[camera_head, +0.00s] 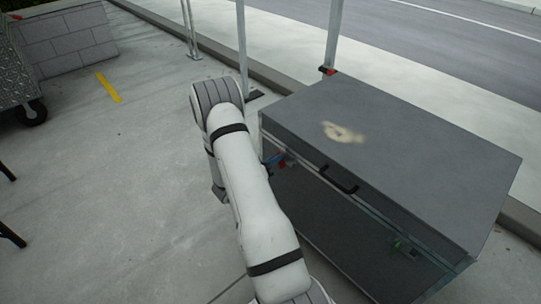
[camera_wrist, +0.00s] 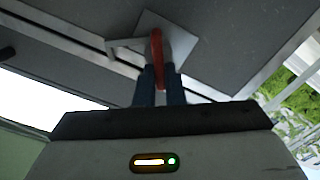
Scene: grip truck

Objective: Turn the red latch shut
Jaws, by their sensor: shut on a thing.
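The red latch (camera_wrist: 157,50) shows in the wrist view as a narrow upright red piece in front of a pale metal plate on the grey case. My gripper (camera_wrist: 159,82) has its blue fingers close together around the lower part of the latch, shut on it. In the head view, a small bit of red (camera_head: 285,162) and blue (camera_head: 272,159) shows at the left end of the large grey case (camera_head: 440,160), just under its lid edge. My arm hides most of that spot, so the latch's exact angle is hard to tell there.
The case lid is closed, with a dark handle (camera_head: 339,180) and a second, greenish latch (camera_head: 404,246) along its front. Metal posts (camera_head: 333,35) stand behind it. A wheeled cart (camera_head: 20,85) is at the far left. The concrete left of my arm is mostly clear.

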